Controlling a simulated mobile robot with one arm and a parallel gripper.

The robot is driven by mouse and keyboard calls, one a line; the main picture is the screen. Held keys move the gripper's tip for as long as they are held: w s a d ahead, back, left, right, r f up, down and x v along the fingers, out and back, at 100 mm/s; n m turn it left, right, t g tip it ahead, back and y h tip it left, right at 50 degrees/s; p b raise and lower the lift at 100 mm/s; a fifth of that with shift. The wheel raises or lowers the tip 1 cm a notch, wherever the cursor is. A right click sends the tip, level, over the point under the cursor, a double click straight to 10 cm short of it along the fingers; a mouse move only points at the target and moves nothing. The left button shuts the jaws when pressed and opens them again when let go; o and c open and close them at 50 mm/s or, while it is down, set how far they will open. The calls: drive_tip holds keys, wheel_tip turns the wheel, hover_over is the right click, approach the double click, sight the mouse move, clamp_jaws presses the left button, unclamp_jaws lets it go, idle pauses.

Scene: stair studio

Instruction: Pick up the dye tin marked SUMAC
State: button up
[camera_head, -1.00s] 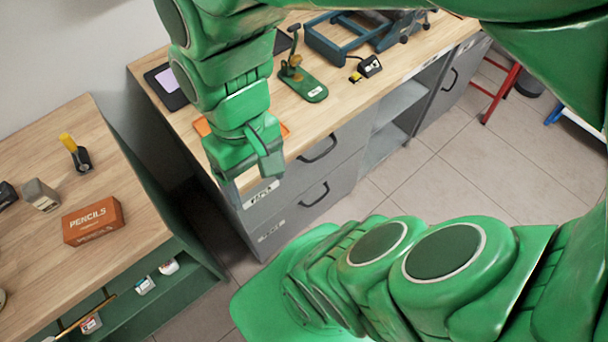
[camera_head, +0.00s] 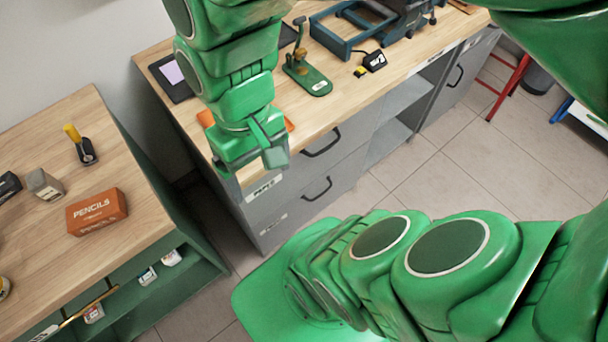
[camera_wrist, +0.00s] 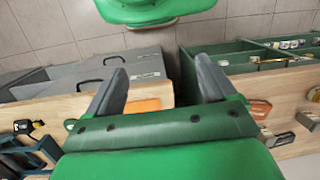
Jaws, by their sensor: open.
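My gripper (camera_head: 248,166) is open and empty, in front of the drawer cabinet's left end. It also shows in the wrist view (camera_wrist: 161,72), with its two grey fingers apart. In the head view, small white-labelled tins sit on the green shelf below the left bench top: one at the right (camera_head: 171,257), one beside it (camera_head: 147,275) and one further left (camera_head: 94,313). Small containers also show on the green shelving in the wrist view (camera_wrist: 290,44). Their labels are too small to read, so I cannot tell which is marked SUMAC. My gripper is apart from all of them.
The left wooden bench (camera_head: 135,222) holds an orange PENCILS box (camera_head: 97,212), a grey block-like item (camera_head: 45,184) and a yellow-handled tool (camera_head: 80,145). The grey drawer cabinet (camera_head: 300,190) carries a green stand (camera_head: 308,76). Tiled floor (camera_head: 385,185) lies open at right.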

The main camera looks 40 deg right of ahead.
drive_tip(key=w+d+r+n+t+h, duration=0.1)
drive_tip(key=w+r+t, duration=0.15)
drive_tip(key=w, duration=1.05)
drive_tip(key=w+d+r+t+h, duration=0.15)
drive_tip(key=w+t, duration=0.25)
drive_tip(key=w, duration=0.9)
drive_tip(key=w+d+r+n+t+h, duration=0.15)
drive_tip(key=w+t, duration=0.25)
drive_tip(key=w, duration=0.9)
drive_tip(key=w+a+r+n+t+y, duration=0.25)
drive_tip(key=w+a, duration=0.45)
drive_tip(key=w, duration=0.5)
drive_tip(key=w+a+f+n+t+y, duration=0.1)
drive_tip(key=w+a+n+y, duration=0.1)
drive_tip(key=a, duration=0.3)
drive_tip(key=w+a+f+n+y, duration=0.1)
drive_tip(key=w+a+f+y, duration=0.1)
drive_tip(key=w+a+y, duration=0.15)
drive_tip(key=n+g+y, duration=0.9)
drive_tip(key=g, duration=0.3)
hover_over(44, 175)
wheel_tip(44, 175, down, 17)
drive_tip(key=shift+w+d+f, duration=0.1)
drive_tip(key=shift+d+f, duration=0.1)
drive_tip(key=shift+f, duration=1.25)
drive_tip(key=shift+d+f, duration=0.15)
drive_tip(key=shift+f, duration=1.25)
drive_tip(key=shift+x, duration=2.5)
drive_tip(key=shift+f, duration=0.1)
drive_tip(key=c, duration=1.1)
